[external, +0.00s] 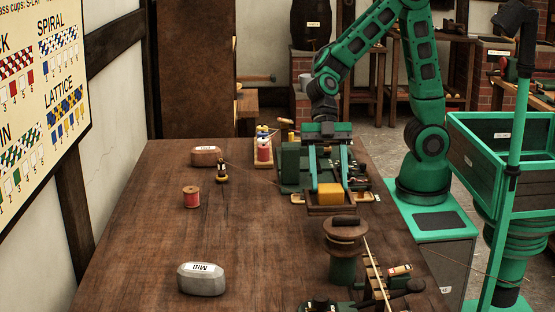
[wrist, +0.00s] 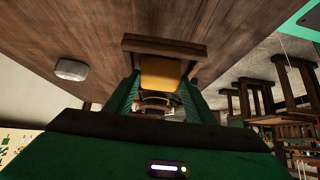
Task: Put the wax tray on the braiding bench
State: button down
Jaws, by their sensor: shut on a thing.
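The wax tray (external: 330,209) is a small brown wooden tray with a yellow wax block (external: 330,193) in it. It is at the right side of the long dark wooden bench top (external: 150,240). My gripper (external: 329,184) comes from behind it and is shut on it, one finger on each side of the wax. In the wrist view the tray's brown rim (wrist: 165,46) and yellow wax (wrist: 160,76) show between my green fingers. I cannot tell whether the tray touches the wood or hangs just above it. No label names the braiding bench.
A green cylinder with a round brown top (external: 345,231) stands just in front of the tray. A grey weight (external: 202,279), a red spool (external: 191,197) and a brown weight (external: 206,156) are at left. Green bench gear (external: 292,165) is behind. The middle is clear.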

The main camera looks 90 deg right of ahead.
jog(key=shift+w+d+f, duration=0.9)
jog(key=shift+d+f, duration=0.1)
jog(key=shift+f, duration=0.5)
jog(key=shift+w+d+f, duration=0.9)
jog(key=shift+d+f, duration=0.1)
jog(key=shift+f, duration=0.45)
jog(key=shift+w+d+f, duration=0.9)
jog(key=shift+d+f, duration=0.1)
jog(key=shift+f, duration=0.5)
jog(key=c, duration=0.8)
grip_release()
jog(key=v, duration=1.2)
jog(key=shift+d, duration=0.15)
